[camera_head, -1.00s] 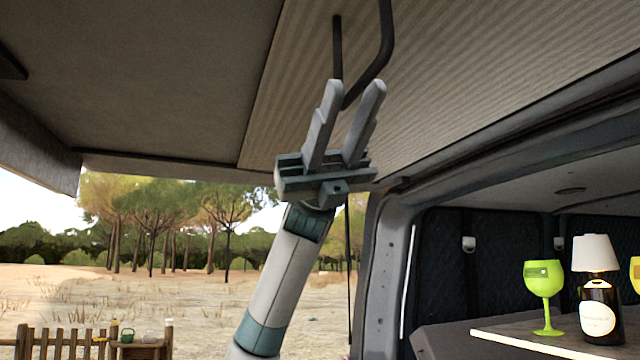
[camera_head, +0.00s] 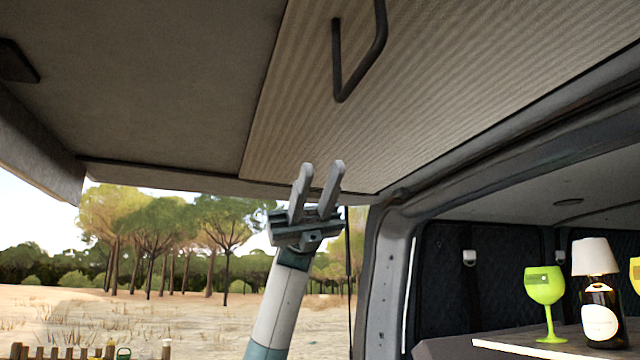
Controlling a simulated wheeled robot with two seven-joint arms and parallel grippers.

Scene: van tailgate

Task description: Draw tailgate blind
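The blind (camera_head: 440,90) is a beige ribbed panel spread under the raised tailgate (camera_head: 150,80). A dark bent handle (camera_head: 345,88) hangs from the blind at the upper middle.
The van's door frame (camera_head: 385,270) stands right of my arm. Inside, a table (camera_head: 470,347) carries a green goblet (camera_head: 543,286) and a bottle lamp (camera_head: 600,310). A wooden fence (camera_head: 60,353) is at lower left. Open ground lies behind.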

